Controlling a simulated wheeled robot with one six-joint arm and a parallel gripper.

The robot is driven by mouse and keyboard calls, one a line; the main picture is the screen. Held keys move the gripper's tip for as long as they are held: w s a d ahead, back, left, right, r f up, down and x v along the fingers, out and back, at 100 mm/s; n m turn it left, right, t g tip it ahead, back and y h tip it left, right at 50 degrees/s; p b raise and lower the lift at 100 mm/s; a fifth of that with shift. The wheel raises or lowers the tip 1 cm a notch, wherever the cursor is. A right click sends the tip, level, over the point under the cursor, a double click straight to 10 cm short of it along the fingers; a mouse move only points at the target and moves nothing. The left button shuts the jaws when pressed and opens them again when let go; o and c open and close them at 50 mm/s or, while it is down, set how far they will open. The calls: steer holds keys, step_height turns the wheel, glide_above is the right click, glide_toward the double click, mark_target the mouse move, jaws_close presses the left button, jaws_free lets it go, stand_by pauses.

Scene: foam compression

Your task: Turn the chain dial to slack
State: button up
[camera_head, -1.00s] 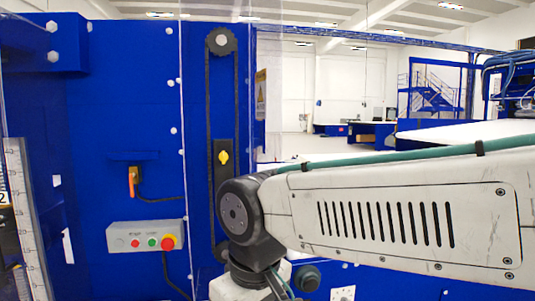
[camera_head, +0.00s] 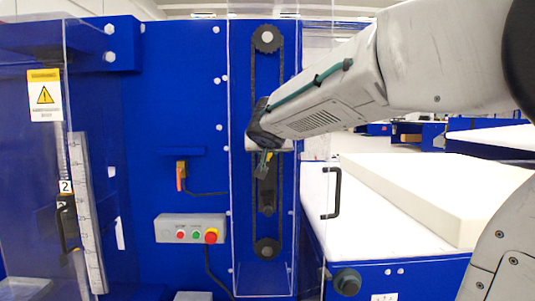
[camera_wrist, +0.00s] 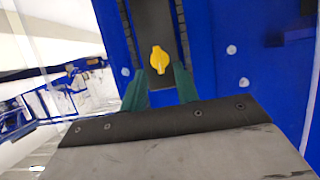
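The chain dial (camera_wrist: 160,60) is a yellow pointer knob on a dark plate, its long axis nearly upright in the wrist view. In the head view it is mostly hidden behind my gripper (camera_head: 264,164), which is at the chain housing between the two sprockets. In the wrist view the green fingers of my gripper (camera_wrist: 160,84) are apart, one on each side below the dial. The dial shows in the gap at or just past the fingertips; I cannot tell whether they touch it. The dial markings are not readable.
A chain runs over an upper sprocket (camera_head: 267,39) and a lower sprocket (camera_head: 267,248), with clear panels around it. A grey button box (camera_head: 190,228) and an orange-handled switch (camera_head: 181,175) are to the left. A white foam slab (camera_head: 440,190) lies on the right.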

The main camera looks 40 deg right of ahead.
steer(key=x, duration=0.3)
steer(key=shift+w+d+f, duration=0.1)
steer(key=shift+w+f, duration=0.05)
steer(key=shift+c, duration=0.3)
steer(key=c, duration=0.6)
steer(key=n+h, duration=0.1)
steer(key=n, duration=0.1)
steer(key=n+g+h, duration=0.1)
steer(key=n+h, duration=0.1)
steer(key=n, duration=0.1)
steer(key=n+g+h, duration=0.1)
steer(key=n+h, duration=0.1)
steer(key=n, duration=0.1)
steer(key=shift+w+a+f, duration=0.25)
steer(key=shift+a+f, duration=0.05)
steer(key=shift+a, duration=0.05)
steer(key=shift+n, duration=0.3)
